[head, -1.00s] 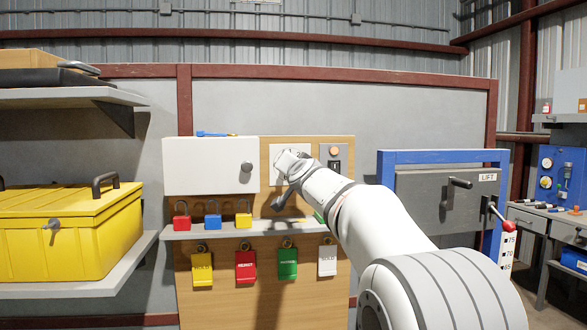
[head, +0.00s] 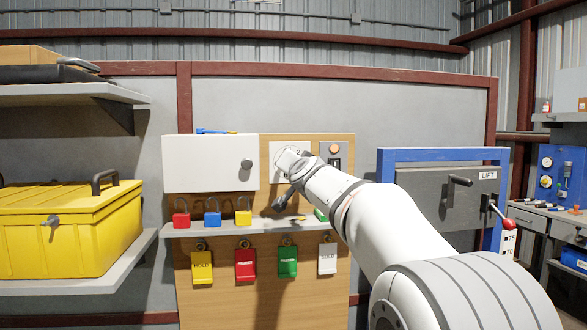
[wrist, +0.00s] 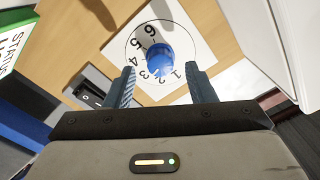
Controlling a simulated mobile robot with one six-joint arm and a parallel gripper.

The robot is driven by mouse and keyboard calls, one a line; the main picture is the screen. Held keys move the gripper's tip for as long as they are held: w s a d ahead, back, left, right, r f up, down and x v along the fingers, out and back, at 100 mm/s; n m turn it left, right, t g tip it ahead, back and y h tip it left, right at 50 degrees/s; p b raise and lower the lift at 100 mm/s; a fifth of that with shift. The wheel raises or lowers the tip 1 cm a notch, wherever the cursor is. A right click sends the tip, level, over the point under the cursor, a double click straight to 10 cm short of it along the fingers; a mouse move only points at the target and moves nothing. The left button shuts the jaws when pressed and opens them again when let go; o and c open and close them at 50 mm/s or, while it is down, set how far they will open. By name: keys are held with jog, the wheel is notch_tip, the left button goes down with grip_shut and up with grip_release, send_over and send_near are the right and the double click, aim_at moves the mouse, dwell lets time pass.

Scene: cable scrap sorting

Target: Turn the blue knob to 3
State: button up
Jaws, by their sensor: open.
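The blue knob (wrist: 160,56) shows in the wrist view on a white dial card (wrist: 186,38) with the numbers 1 to 6 around it. The knob lies between the fingertips of my gripper (wrist: 162,70), which is open, with a gap on both sides. The numbers 3, 2 and 1 are on the side nearest my gripper. I cannot tell which number the knob points at. In the head view, the dial card (head: 279,150) is partly visible behind my gripper, and my wrist hides the knob.
A white cabinet (head: 205,165) is left of the dial. A shelf (head: 225,230) below holds red, blue and yellow padlocks, with colored tags hanging underneath. A small switch panel (head: 335,150) sits right of the dial. A blue-framed lift panel (head: 430,155) stands farther right.

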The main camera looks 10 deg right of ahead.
jog(key=s, duration=0.5)
jog(key=shift+s+b, duration=0.3)
jog(key=s+f+n+g+p, duration=0.3)
jog(key=s+f+g, duration=0.4)
jog(key=s+f, duration=0.7)
jog(key=s+f+n+g+p, duration=0.4)
jog(key=s+f, duration=1.1)
jog(key=s, duration=0.8)
jog(key=g+p, duration=0.2)
jog(key=g, duration=0.2)
jog(key=shift+d+f+p, duration=0.2)
jog(key=shift+f+p, duration=0.05)
jog(key=shift+p, duration=0.05)
